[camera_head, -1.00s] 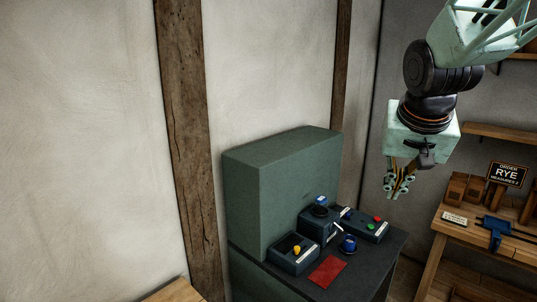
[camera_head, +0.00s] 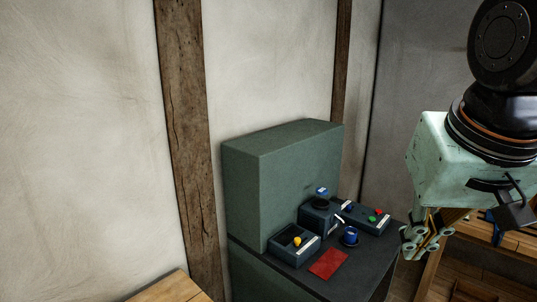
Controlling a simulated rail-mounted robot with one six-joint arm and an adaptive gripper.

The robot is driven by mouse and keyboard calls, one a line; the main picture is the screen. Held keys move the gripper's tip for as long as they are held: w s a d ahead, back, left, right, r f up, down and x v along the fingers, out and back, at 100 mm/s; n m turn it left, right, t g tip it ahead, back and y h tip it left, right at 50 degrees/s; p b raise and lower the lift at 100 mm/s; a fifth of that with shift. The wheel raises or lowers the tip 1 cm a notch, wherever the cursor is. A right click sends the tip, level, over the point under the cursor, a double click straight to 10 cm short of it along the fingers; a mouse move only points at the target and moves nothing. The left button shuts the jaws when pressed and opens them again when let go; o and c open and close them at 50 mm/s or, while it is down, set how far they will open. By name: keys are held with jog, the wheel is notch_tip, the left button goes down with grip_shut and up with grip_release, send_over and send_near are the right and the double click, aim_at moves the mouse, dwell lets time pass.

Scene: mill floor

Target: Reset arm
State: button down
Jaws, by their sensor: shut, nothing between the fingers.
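My gripper (camera_head: 424,238) hangs at the right of the view, below its pale green wrist housing and black joints. Its fingers point down and a little left, and they are shut with nothing between them. It is in the air to the right of the dark green control desk, apart from it in the picture. My arm hides much of the wooden bench behind it.
A wooden bench (camera_head: 500,262) stands behind my gripper. A wooden corner (camera_head: 172,290) shows at bottom left.

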jog(key=s+a+f+b, duration=0.1)
jog(key=s+f, duration=0.1)
jog(key=s, duration=0.4)
jog(key=s+a+f+n+b, duration=0.1)
jog(key=s+a+f, duration=0.1)
jog(key=s, duration=0.4)
jog(key=shift+s+f+n+g+y, duration=0.2)
jog(key=shift+f+n+g+y, duration=0.1)
jog(key=shift+f+y, duration=0.1)
dwell(0.8)
notch_tip(320, 180, down, 8)
jog(key=b, duration=0.7)
jog(key=shift+r+b, duration=0.25)
jog(key=shift+b, duration=0.15)
notch_tip(320, 180, down, 6)
jog(key=b, duration=0.5)
jog(key=shift+r+b, duration=0.15)
jog(key=shift+b, duration=0.2)
jog(key=shift+a+r, duration=0.1)
dwell(0.4)
